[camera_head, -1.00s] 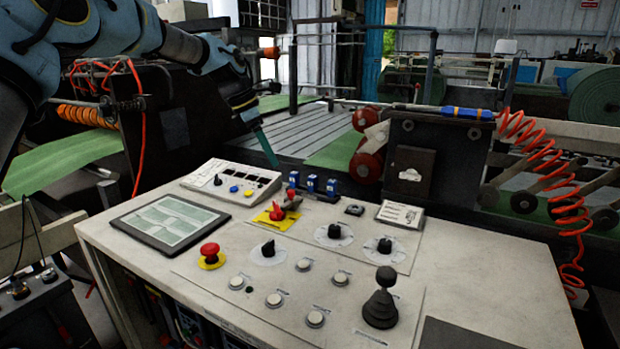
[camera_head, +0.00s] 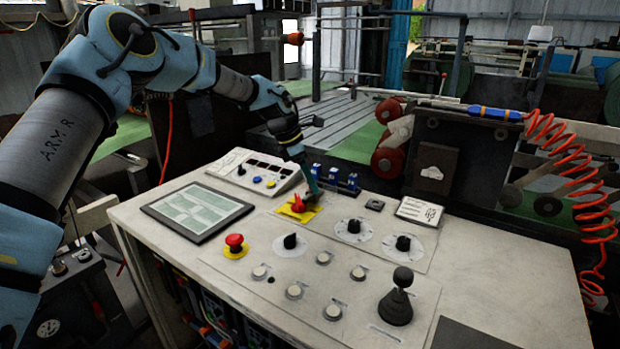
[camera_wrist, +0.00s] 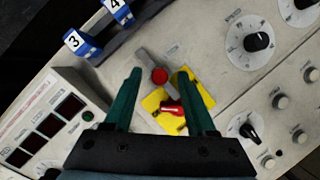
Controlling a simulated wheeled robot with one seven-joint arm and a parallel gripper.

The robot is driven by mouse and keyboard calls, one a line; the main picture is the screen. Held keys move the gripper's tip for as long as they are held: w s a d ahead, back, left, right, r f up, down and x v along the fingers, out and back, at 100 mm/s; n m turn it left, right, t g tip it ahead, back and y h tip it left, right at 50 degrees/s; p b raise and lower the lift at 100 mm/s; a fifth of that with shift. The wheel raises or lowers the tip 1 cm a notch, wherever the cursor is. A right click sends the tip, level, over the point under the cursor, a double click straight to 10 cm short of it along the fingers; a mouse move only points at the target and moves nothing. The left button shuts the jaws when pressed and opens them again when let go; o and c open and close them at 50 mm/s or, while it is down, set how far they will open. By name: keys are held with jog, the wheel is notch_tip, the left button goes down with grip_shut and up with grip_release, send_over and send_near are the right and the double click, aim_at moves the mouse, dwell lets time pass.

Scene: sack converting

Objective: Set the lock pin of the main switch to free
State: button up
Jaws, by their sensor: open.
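The main switch (camera_head: 298,205) is a red handle on a yellow plate on the desk panel. In the wrist view its red handle (camera_wrist: 173,110) lies on the yellow plate (camera_wrist: 152,101), between my fingers. A grey bar with a round red cap (camera_wrist: 160,75), which looks like the lock pin, sits at the plate's far edge, between my fingertips.
Blue numbered blocks (camera_head: 333,180) stand just behind the switch. A sloped button box (camera_head: 254,171) is to its left, with a tablet screen (camera_head: 197,211) nearby. A red mushroom button (camera_head: 235,241), dials (camera_head: 354,227) and a black joystick (camera_head: 397,297) stand in front and right.

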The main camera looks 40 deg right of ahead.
grip_shut()
dwell(0.3)
dwell(1.1)
